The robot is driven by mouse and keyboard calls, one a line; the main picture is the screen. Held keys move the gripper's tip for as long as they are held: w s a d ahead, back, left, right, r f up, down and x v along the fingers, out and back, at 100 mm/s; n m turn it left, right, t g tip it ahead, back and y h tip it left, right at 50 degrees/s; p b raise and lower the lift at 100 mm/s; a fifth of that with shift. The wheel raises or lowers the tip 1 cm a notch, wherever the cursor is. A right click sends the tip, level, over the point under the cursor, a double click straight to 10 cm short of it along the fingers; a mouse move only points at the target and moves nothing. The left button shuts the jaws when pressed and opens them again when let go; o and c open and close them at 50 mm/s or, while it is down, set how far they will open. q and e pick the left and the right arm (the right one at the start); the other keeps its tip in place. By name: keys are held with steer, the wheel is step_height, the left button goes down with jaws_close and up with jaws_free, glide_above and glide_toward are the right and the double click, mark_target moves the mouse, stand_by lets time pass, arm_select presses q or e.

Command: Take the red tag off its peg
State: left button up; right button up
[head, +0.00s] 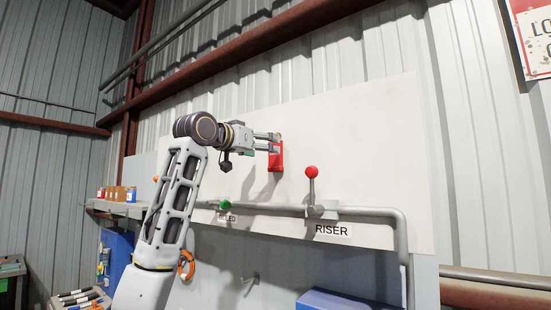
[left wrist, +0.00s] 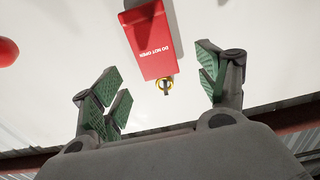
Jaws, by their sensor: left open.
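The red tag (head: 277,160) hangs flat against the white wall panel in the head view. In the left wrist view the tag (left wrist: 152,42) shows white "DO NOT OPEN" lettering. Its yellow ring (left wrist: 165,84) is around a small dark peg (left wrist: 167,91). My left gripper (head: 268,142) is at the upper part of the tag in the head view. In the left wrist view the gripper (left wrist: 160,80) is open, with green finger pads on either side of the ring and clear of it. My right gripper is not in view.
A lever with a red ball (head: 311,172) stands right of the tag, above the "RISER" label (head: 332,231). A green knob (head: 225,204) is lower left. A grey pipe (head: 375,211) runs below along the panel (head: 375,140). The panel above the tag is clear.

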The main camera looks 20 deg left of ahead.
mark_target(275, 161)
arm_select(q)
steer(key=shift+w, duration=0.1)
steer(key=p+x, duration=0.1)
steer(key=x, duration=0.1)
steer(key=p+x, duration=0.1)
steer(key=x, duration=0.2)
steer(key=shift+d+r+p, duration=0.15)
steer(key=shift+d+p, duration=0.1)
steer(key=shift+p, duration=0.15)
stand_by(0.4)
steer(key=c, duration=0.9)
